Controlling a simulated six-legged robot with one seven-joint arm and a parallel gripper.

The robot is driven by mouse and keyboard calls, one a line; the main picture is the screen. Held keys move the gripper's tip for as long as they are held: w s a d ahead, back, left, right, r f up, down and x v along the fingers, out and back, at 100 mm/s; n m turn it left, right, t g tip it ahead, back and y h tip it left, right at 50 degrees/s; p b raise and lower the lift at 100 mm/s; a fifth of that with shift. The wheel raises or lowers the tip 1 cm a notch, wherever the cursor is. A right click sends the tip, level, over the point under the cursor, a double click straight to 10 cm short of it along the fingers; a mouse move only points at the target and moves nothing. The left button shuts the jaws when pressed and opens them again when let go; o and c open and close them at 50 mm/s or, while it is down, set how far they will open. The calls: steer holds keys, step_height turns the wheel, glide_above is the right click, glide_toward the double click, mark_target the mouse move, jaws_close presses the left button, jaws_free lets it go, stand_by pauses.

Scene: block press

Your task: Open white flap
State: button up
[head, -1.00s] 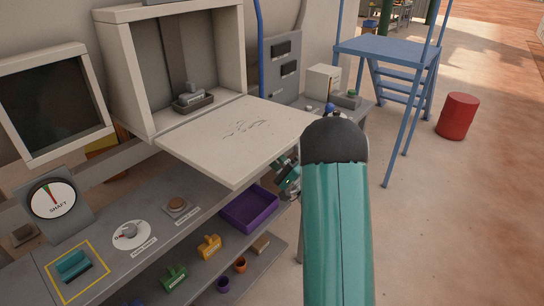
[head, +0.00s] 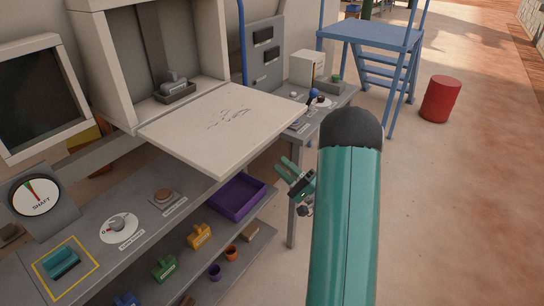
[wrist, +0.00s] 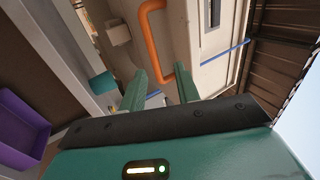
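The white flap (head: 205,150) of the press cabinet (head: 100,60) is folded down and sticks out roughly level in front of the cabinet opening. Faint dark marks lie on its upper face. My gripper (head: 283,168) is in front of and to the right of the flap's outer edge, and appears apart from it. In the wrist view its two fingers (wrist: 160,72) are spread with nothing between them. I see no flap clearly in the wrist view.
Below the flap are a bench with a dial knob (head: 118,227), a purple tray (head: 238,197) and a shelf with coloured blocks and cups. A side bench with a blue-knobbed lever (head: 313,95) stands behind the gripper. Open floor lies to the right.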

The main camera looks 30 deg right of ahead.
steer(key=shift+v, duration=1.15)
steer(key=shift+s+f, duration=0.1)
